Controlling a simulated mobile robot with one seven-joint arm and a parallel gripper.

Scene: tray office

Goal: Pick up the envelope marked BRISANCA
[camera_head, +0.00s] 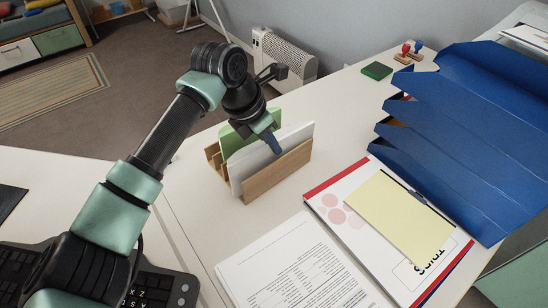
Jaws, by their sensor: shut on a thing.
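A wooden letter rack (278,173) stands on the white desk. It holds a white envelope (245,172) at the front and a green envelope (234,139) behind it. No lettering is readable on either, so I cannot tell which is marked BRISANCA. My gripper (272,143) reaches down from above at the rack, with one fingertip showing in front of the white envelope. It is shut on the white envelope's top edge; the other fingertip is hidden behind. The envelope's lower part is still inside the rack.
Blue stacked trays (470,130) fill the right side. A red-edged folder with a yellow pad (400,217) and a printed sheet (300,265) lie in front. A green ink pad (377,71) and two stamps (404,53) are at the back. A keyboard (150,290) is lower left.

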